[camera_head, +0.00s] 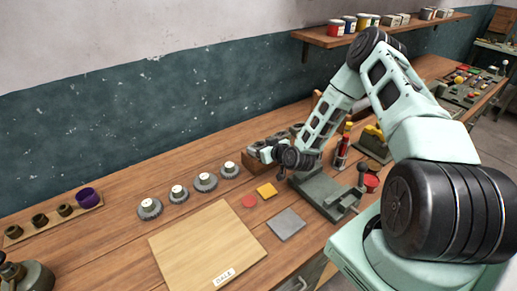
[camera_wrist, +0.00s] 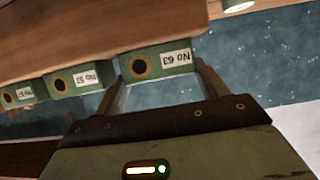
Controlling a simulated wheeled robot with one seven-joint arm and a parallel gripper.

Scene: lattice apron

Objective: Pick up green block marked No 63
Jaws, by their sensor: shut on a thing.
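The green block marked No 63 (camera_wrist: 156,63) shows upside down in the wrist view, with a white label and a round brass-ringed hole on its face. My gripper (camera_wrist: 160,75) is shut on it, one finger at each side. Two more green blocks (camera_wrist: 72,80) and (camera_wrist: 22,95) with labels sit in a row to its left. The block is at or very close to the wooden rack (camera_wrist: 100,35); I cannot tell whether it is lifted clear. In the head view my wrist largely hides the blocks.
Several grey gears (camera_head: 205,182) stand on the bench left of the rack. A wooden board (camera_head: 208,245), a grey plate (camera_head: 286,223), a yellow piece (camera_head: 266,190) and a red disc (camera_head: 249,201) lie in front. A grey fixture (camera_head: 325,195) and red bottle (camera_head: 342,152) stand right.

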